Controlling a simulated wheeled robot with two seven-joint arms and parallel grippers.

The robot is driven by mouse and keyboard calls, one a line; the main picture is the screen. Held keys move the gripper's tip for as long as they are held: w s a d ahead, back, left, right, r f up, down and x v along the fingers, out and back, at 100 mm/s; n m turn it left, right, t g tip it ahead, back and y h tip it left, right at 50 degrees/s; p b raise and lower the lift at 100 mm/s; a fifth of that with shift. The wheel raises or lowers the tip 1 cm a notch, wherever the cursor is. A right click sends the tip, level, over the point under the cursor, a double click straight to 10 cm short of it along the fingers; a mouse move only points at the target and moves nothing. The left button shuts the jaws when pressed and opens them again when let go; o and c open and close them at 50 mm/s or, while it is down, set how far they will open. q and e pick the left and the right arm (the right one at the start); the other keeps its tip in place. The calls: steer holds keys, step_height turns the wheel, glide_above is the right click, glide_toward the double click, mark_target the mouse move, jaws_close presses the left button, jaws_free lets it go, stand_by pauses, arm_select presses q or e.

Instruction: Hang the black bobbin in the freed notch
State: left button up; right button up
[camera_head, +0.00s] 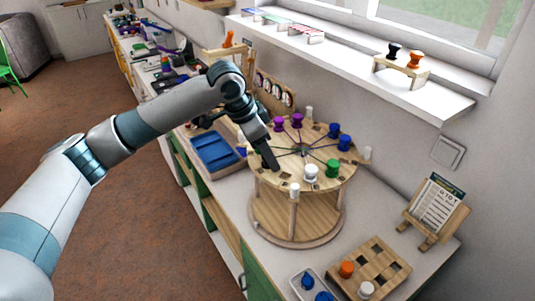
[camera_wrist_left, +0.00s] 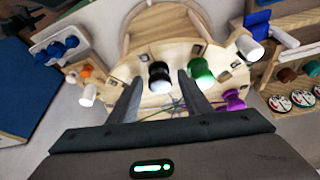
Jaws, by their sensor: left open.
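My left gripper (camera_head: 268,158) is open over the left rim of a round wooden braiding stand (camera_head: 293,226). In the left wrist view its fingers (camera_wrist_left: 160,85) stand apart, with a black bobbin (camera_wrist_left: 159,70) with a white part showing between them. I cannot tell whether they touch it. A green bobbin (camera_wrist_left: 201,70) is just right of the right fingertip. My gripper hides this part of the rim in the head view. Another black bobbin (camera_head: 394,51) stands on a small wooden stand (camera_head: 402,70) on the window shelf. Square notches show along the rim; which one was freed is unclear.
Purple (camera_head: 278,123), blue (camera_head: 334,130), green (camera_head: 333,168) and white (camera_head: 311,172) bobbins sit around the disc. White pegs (camera_head: 295,189) rise at its edge. An orange bobbin (camera_head: 415,60) shares the shelf stand. A holed rack (camera_head: 384,265) and blue tray (camera_head: 216,151) flank the braiding stand.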

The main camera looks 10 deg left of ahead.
arm_select(q)
steer(key=shift+r, duration=0.15)
steer(key=b+v, duration=0.3)
steer(key=v, duration=0.9)
